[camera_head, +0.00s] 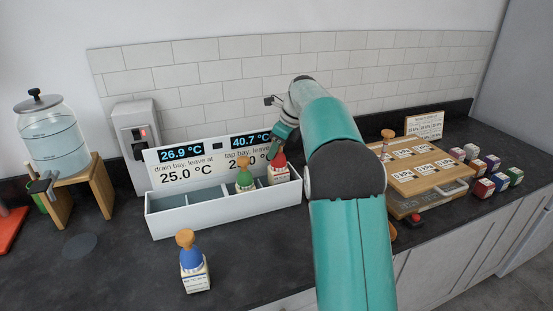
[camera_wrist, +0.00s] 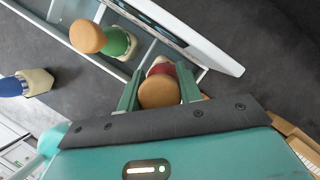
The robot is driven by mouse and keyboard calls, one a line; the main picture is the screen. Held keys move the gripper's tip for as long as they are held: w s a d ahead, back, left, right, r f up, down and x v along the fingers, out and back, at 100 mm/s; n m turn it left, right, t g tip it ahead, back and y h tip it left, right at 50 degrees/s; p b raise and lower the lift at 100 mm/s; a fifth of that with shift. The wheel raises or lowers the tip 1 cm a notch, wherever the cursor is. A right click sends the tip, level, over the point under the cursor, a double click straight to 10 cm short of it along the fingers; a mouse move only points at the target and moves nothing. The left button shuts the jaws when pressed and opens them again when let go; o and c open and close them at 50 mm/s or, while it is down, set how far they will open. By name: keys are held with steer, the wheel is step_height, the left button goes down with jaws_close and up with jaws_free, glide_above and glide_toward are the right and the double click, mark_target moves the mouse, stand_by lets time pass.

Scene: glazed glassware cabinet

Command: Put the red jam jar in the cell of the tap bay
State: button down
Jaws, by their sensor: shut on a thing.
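The red jam jar (camera_head: 279,172) has a red body, a pale labelled base and a round tan top. It is at the right-end cell of the white divided trough (camera_head: 190,222), under the "tap bay" half of the sign (camera_head: 250,151); I cannot tell whether it rests on the cell floor. My gripper (camera_head: 284,134) is above it, partly hidden by my arm. In the wrist view my gripper (camera_wrist: 160,91) has its green fingers shut on either side of the red jar (camera_wrist: 160,70), whose tan top hides much of it.
A green jar (camera_head: 244,180) stands in the trough to the left of the red one. A blue jar (camera_head: 190,255) stands on the dark counter in front. A glass dispenser (camera_head: 50,135) is at left; a wooden board (camera_head: 415,168) and several colored blocks (camera_head: 483,186) are at right.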

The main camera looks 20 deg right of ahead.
mark_target(276, 163)
steer(key=shift+f, duration=2)
steer(key=c, duration=0.9)
jaws_free()
steer(key=shift+c, duration=0.2)
